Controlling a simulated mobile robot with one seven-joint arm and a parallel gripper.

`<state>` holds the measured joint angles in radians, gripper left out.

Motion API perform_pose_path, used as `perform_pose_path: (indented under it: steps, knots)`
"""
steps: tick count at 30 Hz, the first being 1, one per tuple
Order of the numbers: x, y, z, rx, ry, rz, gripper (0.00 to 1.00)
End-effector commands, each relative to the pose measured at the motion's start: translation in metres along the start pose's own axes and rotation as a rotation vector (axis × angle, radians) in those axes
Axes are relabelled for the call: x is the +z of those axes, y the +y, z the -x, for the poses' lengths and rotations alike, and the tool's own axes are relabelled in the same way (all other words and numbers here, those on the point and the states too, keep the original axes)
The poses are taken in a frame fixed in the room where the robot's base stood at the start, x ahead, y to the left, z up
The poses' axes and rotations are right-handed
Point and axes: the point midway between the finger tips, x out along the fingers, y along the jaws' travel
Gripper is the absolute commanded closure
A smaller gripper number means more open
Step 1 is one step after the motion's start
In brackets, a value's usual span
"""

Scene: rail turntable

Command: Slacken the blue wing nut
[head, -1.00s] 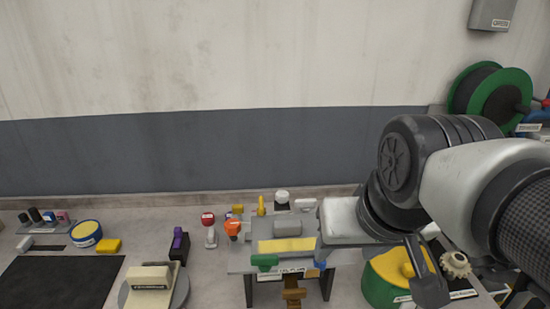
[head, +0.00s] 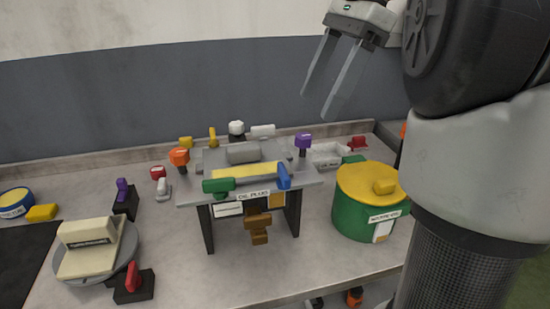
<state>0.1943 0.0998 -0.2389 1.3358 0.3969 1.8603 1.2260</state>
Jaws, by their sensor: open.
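A blue wing nut (head: 284,177) is at the front right corner of the grey raised stand labelled "OIL PLUGS" (head: 196,198). Other coloured pieces sit round the stand: green (head: 217,187) at the front left, orange (head: 179,158) at the back left and purple (head: 303,143) at the back right. My gripper (head: 315,106) is open and empty. Its two long fingers point down, well above the stand and toward its back right in the picture. No contact with the blue wing nut shows.
A green tub with a yellow lid (head: 365,182) stands right of the stand. A brown piece (head: 257,228) is under the stand's front. A round plate with a cream block (head: 92,248) and a black holder with a red piece (head: 133,284) are at left. Bare bench lies between.

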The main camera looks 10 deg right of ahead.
Motion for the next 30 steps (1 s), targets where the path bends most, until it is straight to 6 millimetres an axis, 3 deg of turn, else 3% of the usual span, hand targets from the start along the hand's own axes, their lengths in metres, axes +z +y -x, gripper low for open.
perform_pose_path:
  steps: [1, 9, 18, 24, 30]
  knots:
    - [-0.001, 0.001, -0.015, 0.002, -0.001, 0.002, 0.33]
    - [-0.001, 0.001, -0.075, 0.003, 0.001, 0.004, 0.33]
    - [-0.001, 0.001, -0.132, 0.002, 0.001, 0.004, 0.33]
    - [0.000, 0.000, -0.149, 0.000, 0.002, 0.005, 0.33]
    - [0.000, 0.000, -0.152, -0.001, 0.002, 0.004, 0.33]
